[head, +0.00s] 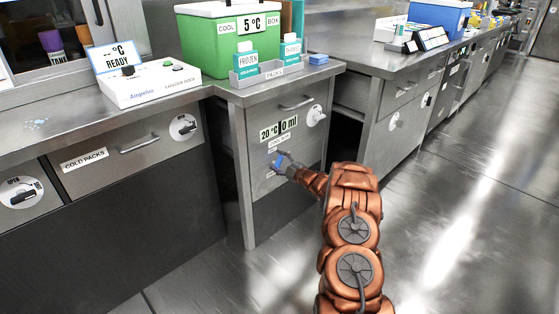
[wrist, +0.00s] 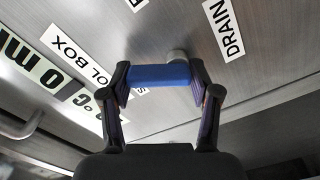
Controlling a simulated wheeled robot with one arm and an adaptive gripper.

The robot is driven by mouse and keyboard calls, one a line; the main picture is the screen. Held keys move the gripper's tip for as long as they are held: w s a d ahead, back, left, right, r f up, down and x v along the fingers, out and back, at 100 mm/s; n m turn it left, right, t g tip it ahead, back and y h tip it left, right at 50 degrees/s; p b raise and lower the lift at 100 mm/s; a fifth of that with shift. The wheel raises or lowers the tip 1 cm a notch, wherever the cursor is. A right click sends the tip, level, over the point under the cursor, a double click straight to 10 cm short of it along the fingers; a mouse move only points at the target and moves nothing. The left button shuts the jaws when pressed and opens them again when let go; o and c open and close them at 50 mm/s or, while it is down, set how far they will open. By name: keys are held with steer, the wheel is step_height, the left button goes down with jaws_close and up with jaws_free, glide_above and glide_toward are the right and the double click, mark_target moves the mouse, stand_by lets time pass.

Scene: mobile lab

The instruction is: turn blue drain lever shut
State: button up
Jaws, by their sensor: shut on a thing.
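The blue drain lever (wrist: 158,76) lies crosswise between the two fingers of my gripper (wrist: 162,88) in the wrist view. The fingers are shut on its two ends. A round grey pivot (wrist: 177,55) shows just behind the lever on the steel cabinet front. A DRAIN label (wrist: 223,30) is to the right of the lever. In the head view the blue lever (head: 279,161) shows at the tip of my gripper (head: 284,166), low on the cabinet front, partly hidden by the gripper.
The cabinet front (head: 300,150) carries a 20 °C and 0 ml display (head: 279,129), a handle (head: 297,104) and a white knob (head: 316,115). A green cool box (head: 205,45) stands on the counter above. The floor (head: 450,200) to the right is clear.

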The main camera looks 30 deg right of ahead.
steer(key=n, duration=0.3)
steer(key=a+n, duration=0.1)
steer(key=n, duration=0.2)
steer(key=shift+s+r, duration=0.1)
stand_by(0.6)
steer(key=o, duration=1.1)
steer(key=shift+a, duration=0.1)
steer(key=shift+s+d, duration=0.25)
steer(key=shift+s, duration=0.25)
steer(key=v, duration=1.1)
steer(key=shift+a, duration=0.1)
